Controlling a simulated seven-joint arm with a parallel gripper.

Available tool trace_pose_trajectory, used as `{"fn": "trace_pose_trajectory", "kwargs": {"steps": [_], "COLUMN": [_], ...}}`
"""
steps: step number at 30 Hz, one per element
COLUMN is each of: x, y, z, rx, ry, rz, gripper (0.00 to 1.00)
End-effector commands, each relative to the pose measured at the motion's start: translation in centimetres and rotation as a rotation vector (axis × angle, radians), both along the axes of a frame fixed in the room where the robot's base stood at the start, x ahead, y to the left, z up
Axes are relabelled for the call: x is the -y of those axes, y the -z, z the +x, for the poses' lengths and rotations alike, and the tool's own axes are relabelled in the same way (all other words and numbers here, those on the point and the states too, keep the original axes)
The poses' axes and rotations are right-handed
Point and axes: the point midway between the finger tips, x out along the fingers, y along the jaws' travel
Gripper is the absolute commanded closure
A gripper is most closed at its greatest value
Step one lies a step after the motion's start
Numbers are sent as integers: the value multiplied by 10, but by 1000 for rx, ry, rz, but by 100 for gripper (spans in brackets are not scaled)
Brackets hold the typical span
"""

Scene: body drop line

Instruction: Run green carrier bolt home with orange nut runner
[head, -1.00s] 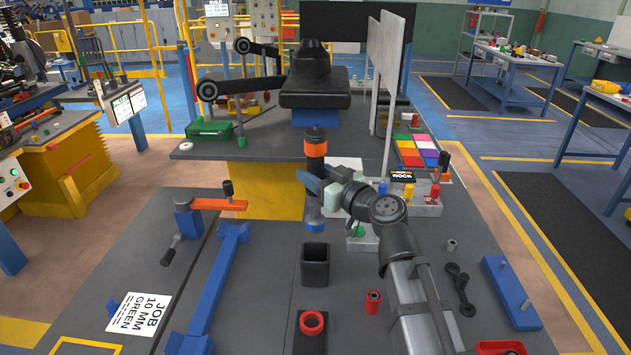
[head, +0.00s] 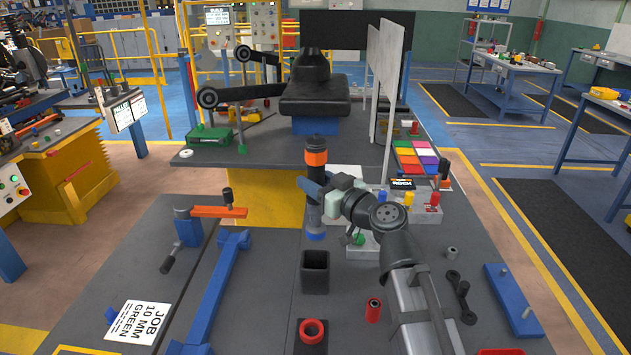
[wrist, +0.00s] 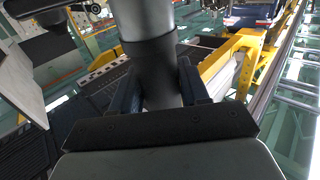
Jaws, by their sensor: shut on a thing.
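The nut runner (head: 316,158) is a dark upright cylinder with an orange band near its top and a blue lower end. My gripper (head: 314,188) is shut around its middle and holds it above the bench, behind the open black square holder (head: 315,268). In the wrist view the runner's dark body (wrist: 150,60) stands between both fingers (wrist: 158,90). A rod with a green lower end (head: 241,148) stands at the black arm at the back left; I cannot tell whether it is the carrier bolt. A green piece (head: 358,239) sits beside the runner's lower end.
A dark carrier body (head: 315,100) stands on a blue support behind. A white panel (head: 389,75) rises to its right. A blue clamp arm (head: 215,290) and a card reading "JOB 10 MM GREEN" (head: 137,320) lie left. A red ring (head: 311,330) is in front.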

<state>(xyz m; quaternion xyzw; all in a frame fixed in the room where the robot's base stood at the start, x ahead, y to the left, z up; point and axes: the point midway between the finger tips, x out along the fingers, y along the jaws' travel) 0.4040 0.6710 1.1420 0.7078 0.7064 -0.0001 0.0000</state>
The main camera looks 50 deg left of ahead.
Motion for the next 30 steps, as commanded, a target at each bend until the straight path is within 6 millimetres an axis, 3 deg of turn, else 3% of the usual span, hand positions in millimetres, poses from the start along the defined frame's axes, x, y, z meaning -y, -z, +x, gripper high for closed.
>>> {"fn": "trace_pose_trajectory", "kwargs": {"steps": [8,18,24,30], "x": [3,-16,-23,-17], "y": [28,78,78,69], "z": [30,109,153,176], "rx": [-3,-2,3,2], "ry": [34,192,350,462], "rz": [0,1,3,3], "gripper": [100,100,100,100]}}
